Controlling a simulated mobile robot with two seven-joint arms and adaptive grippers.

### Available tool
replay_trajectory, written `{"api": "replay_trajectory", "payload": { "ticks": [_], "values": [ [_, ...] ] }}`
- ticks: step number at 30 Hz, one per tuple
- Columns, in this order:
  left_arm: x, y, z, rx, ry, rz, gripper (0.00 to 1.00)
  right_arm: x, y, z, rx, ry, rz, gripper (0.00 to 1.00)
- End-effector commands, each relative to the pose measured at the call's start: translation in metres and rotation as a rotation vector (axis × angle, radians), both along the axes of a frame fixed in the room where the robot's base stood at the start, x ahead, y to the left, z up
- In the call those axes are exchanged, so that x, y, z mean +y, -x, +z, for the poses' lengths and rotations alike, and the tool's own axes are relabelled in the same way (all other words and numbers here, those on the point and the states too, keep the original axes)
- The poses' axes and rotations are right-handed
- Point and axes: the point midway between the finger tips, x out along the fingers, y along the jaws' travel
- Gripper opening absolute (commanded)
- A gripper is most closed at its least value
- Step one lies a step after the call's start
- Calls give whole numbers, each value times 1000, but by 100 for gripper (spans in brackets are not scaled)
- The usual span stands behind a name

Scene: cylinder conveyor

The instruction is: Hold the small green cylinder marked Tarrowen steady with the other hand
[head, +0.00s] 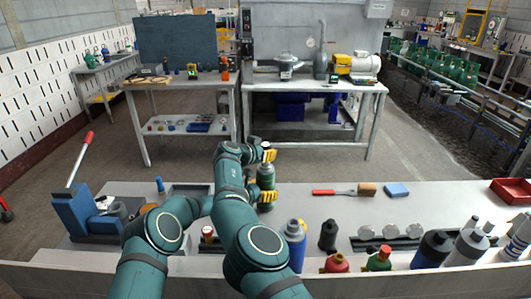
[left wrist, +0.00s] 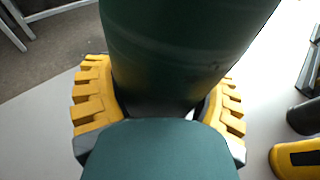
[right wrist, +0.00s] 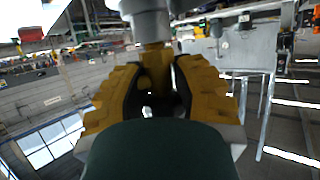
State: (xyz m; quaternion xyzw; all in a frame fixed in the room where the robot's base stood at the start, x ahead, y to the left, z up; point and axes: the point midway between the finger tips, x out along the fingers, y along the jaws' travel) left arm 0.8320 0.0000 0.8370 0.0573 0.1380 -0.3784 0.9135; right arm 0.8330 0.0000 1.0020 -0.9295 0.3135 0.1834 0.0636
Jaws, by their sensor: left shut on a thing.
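The small green cylinder (head: 266,178) stands upright near the back edge of the workbench; no name can be read on it. My left gripper (head: 267,197) is shut around its lower body. In the left wrist view, the green body (left wrist: 180,50) fills the space between the yellow fingers (left wrist: 160,105). My right gripper (head: 268,155) is at the top of the cylinder, above the left one. In the right wrist view, its yellow fingers (right wrist: 157,85) lie on either side of a brass-coloured part (right wrist: 155,57) below a grey part (right wrist: 145,8). Whether they grip it is unclear.
A blue bottle (head: 296,247), a black bottle (head: 328,236) and small red (head: 336,263) and green (head: 378,261) containers stand at the front. A blue lever device (head: 77,209) is at the left.

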Motion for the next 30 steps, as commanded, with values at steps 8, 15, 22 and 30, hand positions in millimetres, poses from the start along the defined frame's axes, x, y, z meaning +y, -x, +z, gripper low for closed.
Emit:
{"api": "replay_trajectory", "payload": {
  "ticks": [8, 15, 22, 30],
  "values": [
    [-1, 0, 0, 1, 2, 0, 30, 0, 0, 0, -1, -2, 0, 49],
    [-1, 0, 0, 0, 2, -1, 30, 0, 0, 0, -1, -1, 1, 59],
    [-1, 0, 0, 0, 2, -1, 30, 3, 3, 2, -2, 0, 1, 59],
    [-1, 0, 0, 1, 1, -1, 30, 23, 28, 16, -3, -2, 2, 59]
  ]
}}
